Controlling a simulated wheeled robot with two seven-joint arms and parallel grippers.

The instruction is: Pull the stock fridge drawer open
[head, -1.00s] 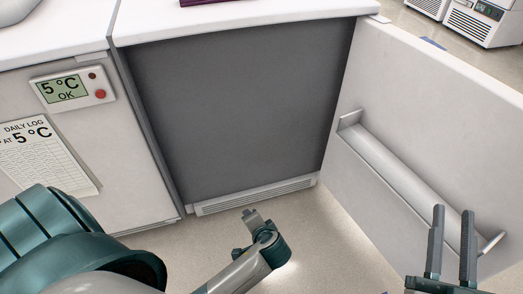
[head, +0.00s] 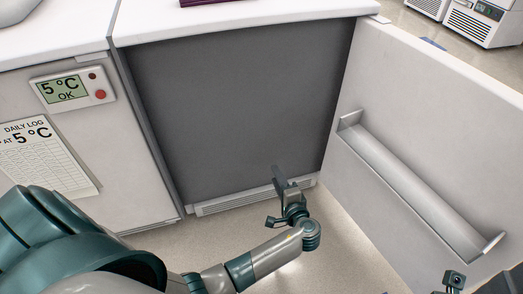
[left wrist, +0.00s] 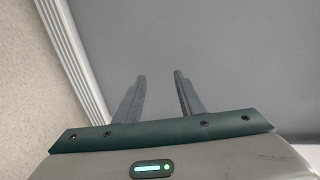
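The stock fridge stands with its white door (head: 400,120) swung open to the right. A flat dark grey face (head: 230,110) fills its opening; I cannot make out a drawer edge or handle on it. My left gripper (head: 280,178) is in front of the lower right part of this face, above the vent grille. In the left wrist view, its two fingers (left wrist: 160,90) are apart with nothing between them, pointing toward the grey face (left wrist: 230,50). I see no clear contact. Only part of my right wrist shows at the bottom right; its fingers are out of frame.
The open door carries a long shelf (head: 410,185) on its inner side. A white vent grille (head: 225,200) runs along the fridge's foot. At left is a closed white unit with a 5 °C display (head: 72,88) and a log sheet (head: 42,155). A white counter (head: 240,18) lies above.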

